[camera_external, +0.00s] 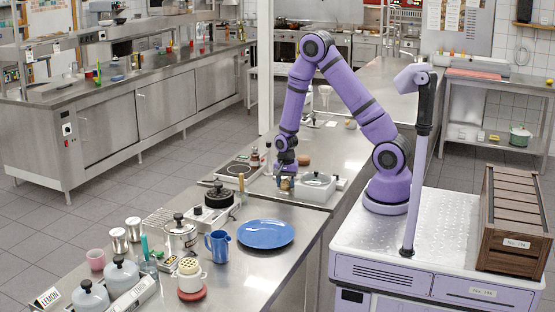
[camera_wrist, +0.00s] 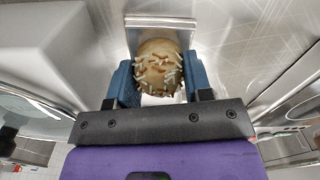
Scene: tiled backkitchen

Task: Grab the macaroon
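The macaroon (camera_wrist: 159,66) is round and tan with pale sprinkles. In the wrist view it sits between the two blue fingers of my gripper (camera_wrist: 159,80), close to both; any gap at its sides is very thin. The fingers stand wide apart. I cannot see clear contact or grip.
A brown round item (camera_external: 303,160) lies behind. The counter (camera_external: 345,150) behind is mostly clear.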

